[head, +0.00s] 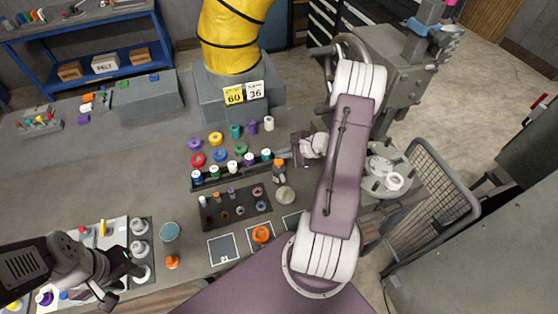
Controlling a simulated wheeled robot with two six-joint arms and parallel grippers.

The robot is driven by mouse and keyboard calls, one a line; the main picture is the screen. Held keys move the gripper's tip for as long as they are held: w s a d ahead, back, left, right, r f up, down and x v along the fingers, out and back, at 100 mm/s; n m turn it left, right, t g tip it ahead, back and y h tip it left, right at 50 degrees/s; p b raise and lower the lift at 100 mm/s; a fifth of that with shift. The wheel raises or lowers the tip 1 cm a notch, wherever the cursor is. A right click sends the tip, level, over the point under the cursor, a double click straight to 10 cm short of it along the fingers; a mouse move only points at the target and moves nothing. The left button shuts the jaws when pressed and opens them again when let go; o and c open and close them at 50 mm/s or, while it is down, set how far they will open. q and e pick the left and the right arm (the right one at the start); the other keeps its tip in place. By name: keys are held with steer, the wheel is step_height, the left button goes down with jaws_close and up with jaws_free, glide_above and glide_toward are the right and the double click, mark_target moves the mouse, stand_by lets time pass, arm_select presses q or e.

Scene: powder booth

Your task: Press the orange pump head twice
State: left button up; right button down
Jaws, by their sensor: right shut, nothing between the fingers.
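A small dark bottle (280,174) with orange on it stands on the bench, right of the dark cap tray. Its top, where a pump head would sit, is small and partly covered by my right gripper's tip. My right gripper (283,155) is shut and empty, just above or against that top; I cannot tell whether it touches. My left gripper (124,283) is at the lower left over a light tray, with its dark fingers apart and nothing visible between them.
A rack with several capped jars (214,171) lies left of my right gripper. The dark cap tray (220,221) lies in front of it. A round pale lid (285,196) is close to the bottle. A grey machine (392,60) and wire basket (430,185) stand at right. The bench's left middle is clear.

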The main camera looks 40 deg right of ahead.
mark_target(281, 162)
stand_by(0.7)
steer(key=shift+f+b, duration=0.4)
steer(key=shift+b, duration=0.3)
steer(key=shift+f+b, duration=1.05)
steer(key=shift+b, duration=0.15)
stand_by(0.7)
steer(key=shift+r, duration=0.1)
steer(key=shift+r+p, duration=0.95)
steer(key=shift+r, duration=0.4)
steer(key=shift+r, duration=0.1)
steer(key=shift+r+p, duration=0.5)
steer(key=shift+r, duration=0.1)
steer(key=shift+r+p, duration=1.2)
steer(key=shift+r, duration=0.7)
steer(key=shift+f, duration=0.1)
